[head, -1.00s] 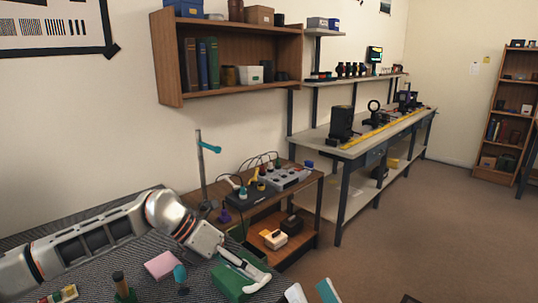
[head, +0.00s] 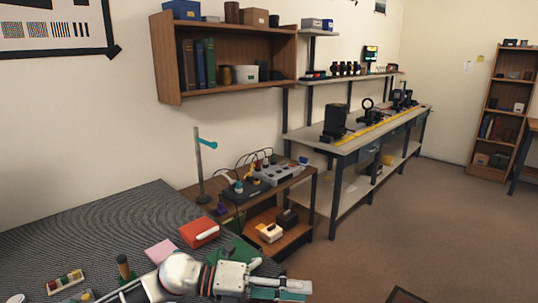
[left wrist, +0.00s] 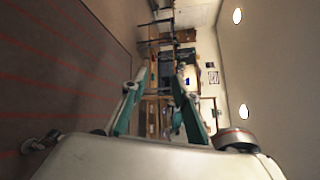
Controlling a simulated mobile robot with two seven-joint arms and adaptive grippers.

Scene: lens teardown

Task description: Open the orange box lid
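The orange box (head: 199,234) sits near the back right edge of the dark striped table. It looks red-orange with a white strip on top, and its lid appears shut. My left gripper (head: 290,288) is in front of it and to its right, apart from it, pointing right past the table's edge. In the left wrist view, the two teal fingers (left wrist: 153,85) are spread with nothing between them. The box does not show in that view. My right gripper is not in view.
A green object (head: 240,250) lies right of the orange box, partly hidden by my left wrist. A pink block (head: 160,251), a dark-topped tool in a green base (head: 124,268) and a small rack (head: 65,281) stand left. A wooden cart (head: 298,195) stands behind.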

